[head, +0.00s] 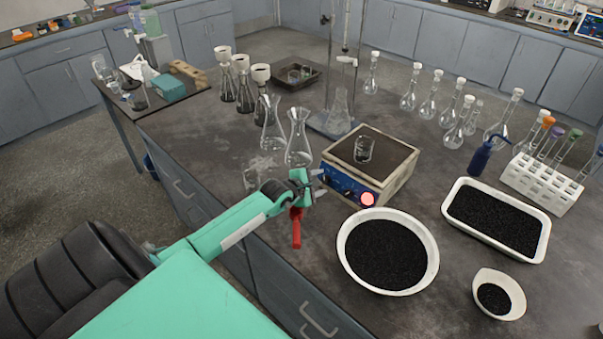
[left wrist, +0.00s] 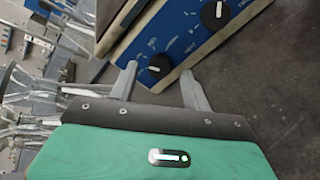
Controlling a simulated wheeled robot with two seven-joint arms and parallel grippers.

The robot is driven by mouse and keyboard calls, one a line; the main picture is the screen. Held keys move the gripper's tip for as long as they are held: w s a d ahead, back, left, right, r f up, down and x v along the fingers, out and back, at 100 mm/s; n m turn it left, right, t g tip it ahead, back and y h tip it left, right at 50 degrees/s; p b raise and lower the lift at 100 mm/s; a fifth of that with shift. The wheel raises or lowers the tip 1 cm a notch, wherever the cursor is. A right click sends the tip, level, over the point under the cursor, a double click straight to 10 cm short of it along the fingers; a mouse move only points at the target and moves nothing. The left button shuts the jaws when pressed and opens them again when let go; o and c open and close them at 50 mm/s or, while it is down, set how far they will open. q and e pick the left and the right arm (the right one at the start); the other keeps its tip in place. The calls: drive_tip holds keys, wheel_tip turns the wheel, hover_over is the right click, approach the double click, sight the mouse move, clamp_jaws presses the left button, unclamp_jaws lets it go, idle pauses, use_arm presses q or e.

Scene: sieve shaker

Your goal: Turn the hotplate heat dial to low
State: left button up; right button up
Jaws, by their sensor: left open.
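The hotplate (head: 388,158) stands on the bench with a blue front panel (head: 343,188). A black dial (left wrist: 160,65) with a white pointer mark shows in the left wrist view, and a second black dial (left wrist: 214,15) sits farther along the panel. The printing is too blurred to tell which is the heat dial. My left gripper (head: 319,182) is open at the panel's left end. In the left wrist view its fingers (left wrist: 160,71) straddle the nearer dial; I cannot tell whether they touch it. My right gripper is not in view.
A beaker (head: 364,149) stands on the hotplate. Glass flasks (head: 299,140) stand just behind my left gripper. A white bowl of black grains (head: 345,235) is close in front of the hotplate. A white tray (head: 547,240) and tube rack (head: 540,185) stand to the right.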

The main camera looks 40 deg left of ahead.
use_arm(q)
drive_tip(key=b+v, duration=0.2)
drive_tip(key=v, duration=1)
drive_tip(key=shift+w, duration=0.1)
